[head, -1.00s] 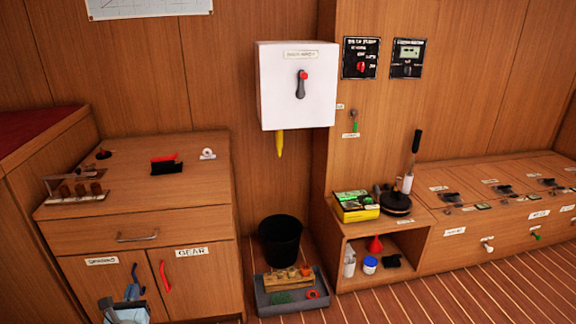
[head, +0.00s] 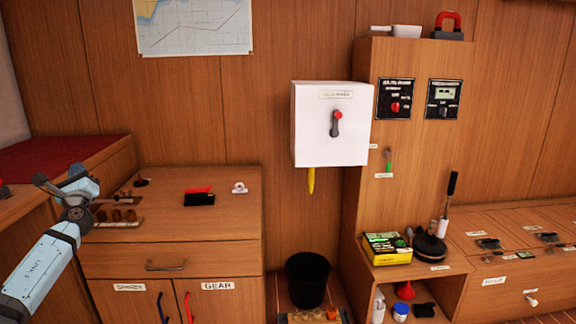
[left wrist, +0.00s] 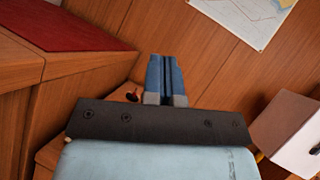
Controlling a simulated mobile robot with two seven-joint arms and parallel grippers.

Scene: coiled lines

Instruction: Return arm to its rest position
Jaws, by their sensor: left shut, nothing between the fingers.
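My left arm (head: 48,262) comes in from the lower left of the head view. It is raised in front of the left end of the wooden cabinet (head: 215,258). In the left wrist view, the blue fingers of my left gripper (left wrist: 166,62) are together with nothing between them. They point toward the wood wall, and no object touches them in that view. My right gripper is in neither view.
A red-topped bench (head: 60,155) stands at the left. The cabinet top holds small corks, a red-and-black item (head: 198,197) and a white roll (head: 239,188). A white box (head: 330,125) hangs on the wall above a black bucket (head: 308,280). A chart (head: 193,25) hangs higher.

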